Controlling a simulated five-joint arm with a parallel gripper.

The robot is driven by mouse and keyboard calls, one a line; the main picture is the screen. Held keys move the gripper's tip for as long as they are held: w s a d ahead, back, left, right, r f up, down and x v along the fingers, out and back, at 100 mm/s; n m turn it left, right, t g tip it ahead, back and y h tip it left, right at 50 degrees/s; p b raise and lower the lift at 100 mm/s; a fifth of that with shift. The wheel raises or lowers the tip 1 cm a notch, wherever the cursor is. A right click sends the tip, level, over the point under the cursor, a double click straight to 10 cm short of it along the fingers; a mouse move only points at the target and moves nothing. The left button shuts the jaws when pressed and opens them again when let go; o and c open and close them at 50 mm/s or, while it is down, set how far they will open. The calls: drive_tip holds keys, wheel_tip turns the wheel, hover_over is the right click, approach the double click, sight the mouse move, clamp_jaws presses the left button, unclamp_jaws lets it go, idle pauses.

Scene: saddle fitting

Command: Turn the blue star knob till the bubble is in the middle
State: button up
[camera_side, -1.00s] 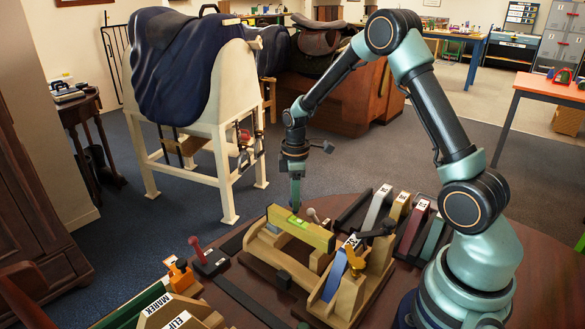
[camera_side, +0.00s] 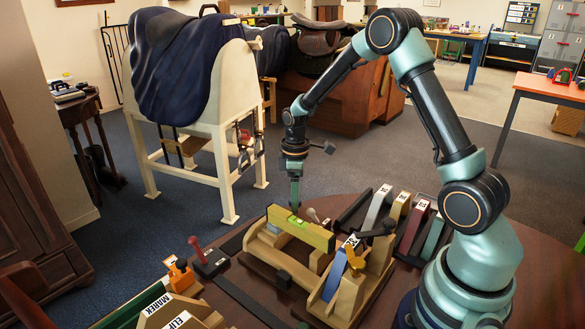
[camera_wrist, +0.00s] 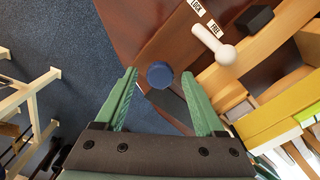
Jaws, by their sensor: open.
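The blue knob (camera_wrist: 160,75) shows in the wrist view as a dark blue round head between my fingertips, with space on both sides. My gripper (camera_wrist: 159,78) is open around or just above it; the depth is unclear. In the side view my gripper (camera_side: 295,207) points down behind the far left end of the yellow level (camera_side: 318,238), and I cannot make out the knob there. The level's green vial (camera_side: 297,222) is visible, but the bubble's place is too small to tell. The level's yellow edge (camera_wrist: 285,112) also shows in the wrist view.
A pale lever (camera_wrist: 214,44) stands beside the LOCK and FREE labels (camera_wrist: 207,17), close right of the knob. A wooden fixture with a blue strip (camera_side: 334,276) and a black-handled clamp (camera_side: 376,229) stands near. Several coloured blocks line the table behind.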

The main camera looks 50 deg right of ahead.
wheel_tip(320, 180, up, 12)
idle(0.4)
idle(0.7)
drive_tip(key=s+a+r+m+t, duration=0.5)
drive_tip(key=s+a, duration=0.5)
drive_tip(key=s, duration=0.4)
wheel_tip(320, 180, up, 3)
drive_tip(key=shift+a+r+m+t, duration=0.2)
drive_tip(key=shift+a+m+t, duration=0.15)
drive_tip(key=shift+m, duration=0.85)
